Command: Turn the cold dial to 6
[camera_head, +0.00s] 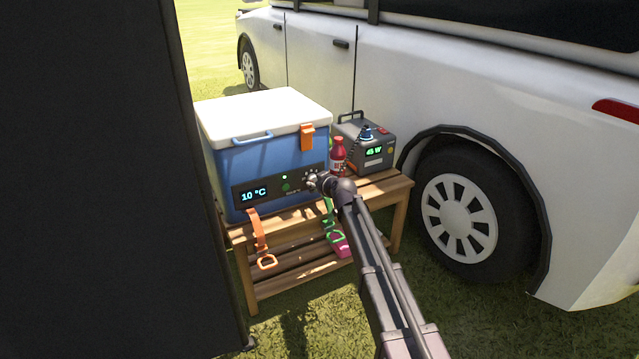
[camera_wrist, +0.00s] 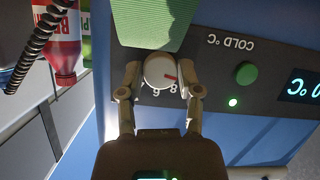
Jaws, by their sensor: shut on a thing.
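The blue cooler (camera_head: 262,172) with a white lid stands on a wooden bench. Several scale numbers show beside the dial, partly hidden. In the head view my gripper (camera_head: 318,181) covers the dial.
A grey power box (camera_head: 364,146) with a green display and a red bottle (camera_head: 338,153) stand right of the cooler. A green button (camera_wrist: 246,74) is near the dial. Straps hang from the bench (camera_head: 382,188). A white vehicle (camera_head: 420,90) is close behind.

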